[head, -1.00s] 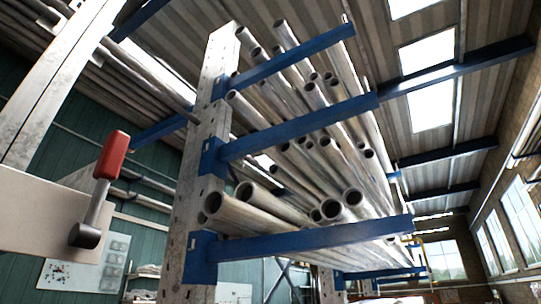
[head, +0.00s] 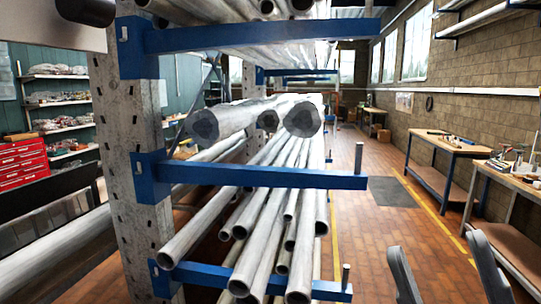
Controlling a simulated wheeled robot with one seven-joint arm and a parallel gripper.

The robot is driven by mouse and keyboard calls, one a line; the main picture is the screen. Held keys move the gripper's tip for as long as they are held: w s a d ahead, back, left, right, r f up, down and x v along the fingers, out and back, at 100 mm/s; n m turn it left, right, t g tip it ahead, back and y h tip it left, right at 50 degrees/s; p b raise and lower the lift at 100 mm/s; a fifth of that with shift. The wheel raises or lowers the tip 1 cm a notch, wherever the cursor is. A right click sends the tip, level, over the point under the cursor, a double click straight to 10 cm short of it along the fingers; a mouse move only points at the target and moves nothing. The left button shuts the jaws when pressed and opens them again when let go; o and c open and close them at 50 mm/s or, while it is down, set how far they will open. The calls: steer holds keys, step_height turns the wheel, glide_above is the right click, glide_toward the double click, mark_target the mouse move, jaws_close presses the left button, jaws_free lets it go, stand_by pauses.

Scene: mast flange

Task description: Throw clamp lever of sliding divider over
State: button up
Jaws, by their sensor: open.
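The sliding divider shows only as the lower edge of a pale plate (head: 40,30) at the top left of the head view. The dark pivot end of the clamp lever (head: 86,10) is at the top edge on that plate. The lever's arm and red handle are cut off above the picture. My gripper (head: 433,242) is at the bottom right, with its two grey fingers apart and nothing seen between them. It is well below and to the right of the lever in the picture, touching nothing I can see.
A grey rack post (head: 135,215) with blue arms (head: 260,174) holds many metal pipes, their ends facing me. Workbenches (head: 448,155) stand along the right brick wall. A red drawer cabinet (head: 22,165) is at the left.

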steer(key=a+r+n+g+h+p, duration=0.1)
steer(key=a+r+n+g+p, duration=0.1)
steer(key=a+r+n+g, duration=0.3)
steer(key=s+a+r+n+g+h+p, duration=0.1)
steer(key=a+r+n+g, duration=0.3)
steer(key=r+n, duration=0.9)
steer(key=s+a+r+n+g+h+p, duration=0.1)
steer(key=a+r+n+g+h+p, duration=0.2)
steer(key=a+r+n+g, duration=0.2)
step_height(320, 180, up, 6)
steer(key=n+g, duration=0.3)
steer(key=n, duration=0.1)
steer(key=shift+s+a+r, duration=0.2)
steer(key=shift+s+a, duration=0.05)
steer(key=shift+a, duration=0.1)
steer(key=shift+a, duration=0.1)
steer(key=shift+w+a+p, duration=0.25)
steer(key=shift+a+p, duration=0.1)
steer(key=shift+a, duration=1.3)
steer(key=shift+w+a+p, duration=0.2)
steer(key=shift+a+p, duration=0.15)
steer(key=shift+a, duration=1.25)
steer(key=shift+w+a+p, duration=0.25)
steer(key=shift+a+p, duration=0.1)
steer(key=shift+a, duration=1.3)
steer(key=c, duration=0.9)
